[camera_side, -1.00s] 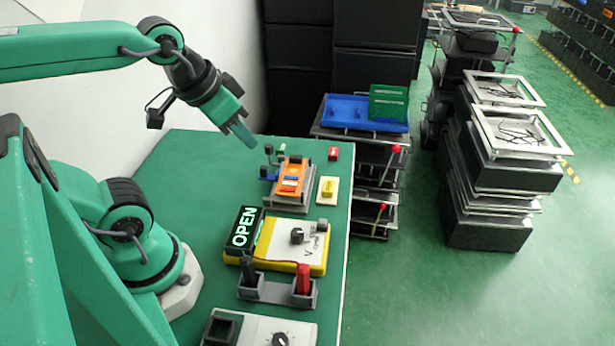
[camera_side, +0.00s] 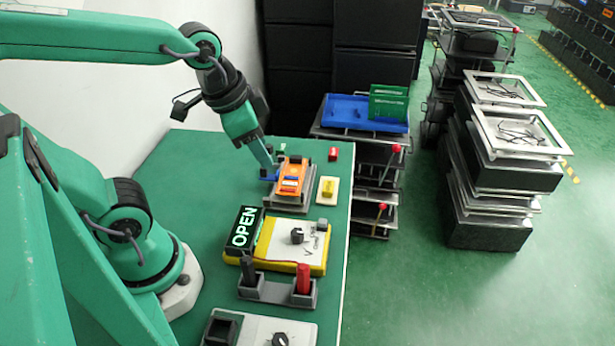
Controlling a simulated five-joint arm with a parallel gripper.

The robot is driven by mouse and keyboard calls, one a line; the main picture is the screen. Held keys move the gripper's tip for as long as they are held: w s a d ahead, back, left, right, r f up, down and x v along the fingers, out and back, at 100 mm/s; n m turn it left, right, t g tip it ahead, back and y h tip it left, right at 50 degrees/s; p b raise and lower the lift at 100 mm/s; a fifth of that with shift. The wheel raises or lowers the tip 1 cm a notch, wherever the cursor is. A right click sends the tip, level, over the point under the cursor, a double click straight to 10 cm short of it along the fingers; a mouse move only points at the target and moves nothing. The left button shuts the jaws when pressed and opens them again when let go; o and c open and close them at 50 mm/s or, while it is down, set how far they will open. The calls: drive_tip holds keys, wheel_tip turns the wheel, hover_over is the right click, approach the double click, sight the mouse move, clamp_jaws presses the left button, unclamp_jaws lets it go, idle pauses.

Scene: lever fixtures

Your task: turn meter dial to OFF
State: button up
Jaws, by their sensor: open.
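The meter (camera_side: 273,263) is a yellow-edged box with a white face and a black screen (camera_side: 244,228) reading OPEN in bright letters. Its dark dial (camera_side: 297,236) sits on the white face. A small grey block (camera_side: 322,225) stands at the face's far right corner. My gripper (camera_side: 267,172) points down beside the left end of the orange board fixture (camera_side: 290,181), behind the meter and apart from the dial. Its fingers overlap in this view, and whether they touch the fixture cannot be told.
A holder (camera_side: 277,290) with a black and a red probe stands in front of the meter. A grey box with a knob (camera_side: 262,330) is nearest. A yellow block on a pale plate (camera_side: 327,190) and a red block (camera_side: 333,154) lie by the right edge. The left table is clear.

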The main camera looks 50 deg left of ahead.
sight(297, 232)
drive_tip(key=w+d+f+m+g, duration=0.1)
drive_tip(key=d+f+m, duration=0.1)
drive_tip(key=f+m, duration=0.1)
drive_tip(key=w+d+f+m+g, duration=0.1)
drive_tip(key=d+f+m, duration=0.1)
drive_tip(key=f+m, duration=0.1)
drive_tip(key=w+d+f+m+g, duration=0.1)
drive_tip(key=d+f+m+g, duration=0.1)
drive_tip(key=f+m, duration=0.2)
drive_tip(key=shift+d+m, duration=0.3)
drive_tip(key=shift+m, duration=0.2)
drive_tip(key=shift+f, duration=0.15)
drive_tip(key=shift+f, duration=3.8)
clamp_jaws()
